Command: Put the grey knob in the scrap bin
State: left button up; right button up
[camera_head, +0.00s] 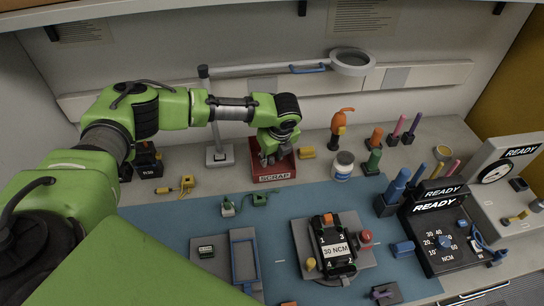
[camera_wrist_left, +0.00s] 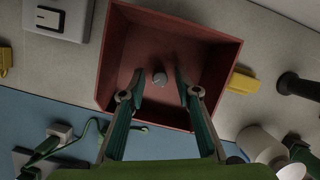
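The red scrap bin (camera_head: 274,174) stands at the back of the bench, with "SCRAP" on its front. It also shows in the left wrist view (camera_wrist_left: 218,48). My left gripper (camera_head: 272,158) points down over the bin. In the left wrist view its two fingers (camera_wrist_left: 160,80) are apart, with a gap on each side of the small round grey knob (camera_wrist_left: 159,79). The knob shows against the bin's floor and touches neither finger; its exact height is hard to tell. My right gripper is not in view.
A yellow block (camera_head: 306,153) and a white jar (camera_head: 343,165) stand right of the bin. A lamp stand (camera_head: 219,155) is to its left. The blue mat (camera_head: 285,220) in front holds a black device (camera_head: 333,247) on a grey fixture.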

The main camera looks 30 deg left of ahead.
pick_arm(q)
jog(key=b+v, duration=0.1)
jog(key=v, duration=1.1)
jog(key=shift+r, duration=0.2)
jog(key=shift+w, duration=0.1)
